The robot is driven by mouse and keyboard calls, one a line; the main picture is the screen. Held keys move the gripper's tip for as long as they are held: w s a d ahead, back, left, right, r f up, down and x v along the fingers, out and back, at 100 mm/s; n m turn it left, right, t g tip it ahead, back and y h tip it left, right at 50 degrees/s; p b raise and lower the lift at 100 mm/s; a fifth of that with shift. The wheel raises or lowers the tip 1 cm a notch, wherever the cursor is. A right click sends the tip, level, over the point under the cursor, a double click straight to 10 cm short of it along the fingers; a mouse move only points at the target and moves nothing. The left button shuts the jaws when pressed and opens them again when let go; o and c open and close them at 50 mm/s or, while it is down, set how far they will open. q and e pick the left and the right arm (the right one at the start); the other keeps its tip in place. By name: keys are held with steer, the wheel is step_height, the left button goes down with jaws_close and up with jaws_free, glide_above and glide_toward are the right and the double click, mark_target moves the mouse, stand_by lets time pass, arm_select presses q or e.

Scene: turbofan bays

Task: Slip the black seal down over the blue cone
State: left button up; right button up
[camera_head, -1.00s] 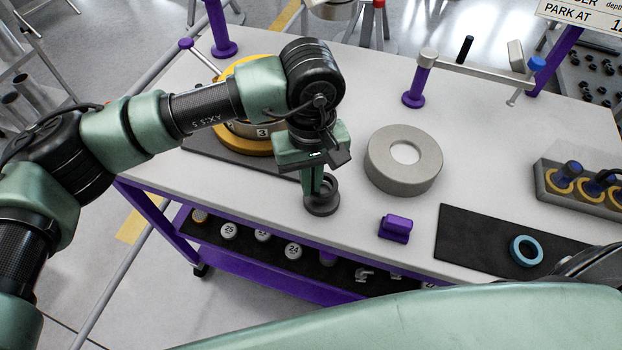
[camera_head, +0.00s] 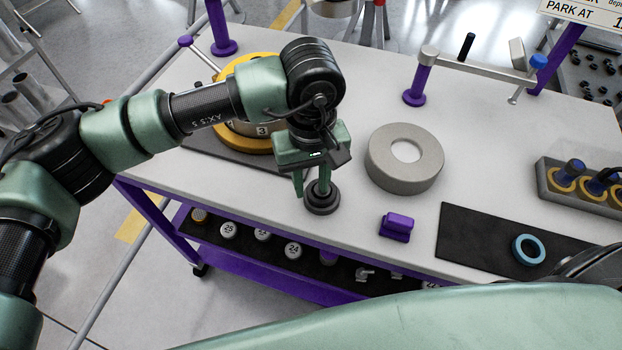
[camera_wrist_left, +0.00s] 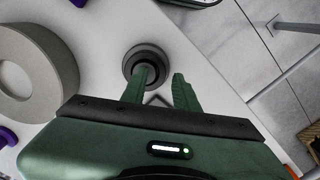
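The black seal (camera_head: 322,205) is a dark, stepped round ring near the front edge of the white bench. It also shows in the left wrist view (camera_wrist_left: 145,54), with a greyer middle. My left gripper (camera_head: 310,185) is just above it, fingers apart with nothing visible between them. In the left wrist view my left gripper (camera_wrist_left: 161,85) has one fingertip overlapping the seal and the other beside it; I cannot tell if they touch. I cannot make out a blue cone for certain; the seal's middle is partly hidden by a finger. My right gripper is out of view.
A thick grey ring (camera_head: 380,171) stands right of the seal. A purple block (camera_head: 396,227) and a black mat (camera_head: 470,235) with a light-blue ring (camera_head: 529,250) lie further right. A grey tray (camera_head: 545,190) holds dark-blue posts in yellow rings. A yellow-rimmed round part (camera_head: 262,144) sits behind my gripper.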

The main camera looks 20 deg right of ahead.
mark_target(311, 193)
arm_select(q)
step_height(311, 193, up, 8)
steer(key=b, duration=0.1)
stand_by(0.4)
steer(key=shift+f, duration=0.15)
stand_by(0.5)
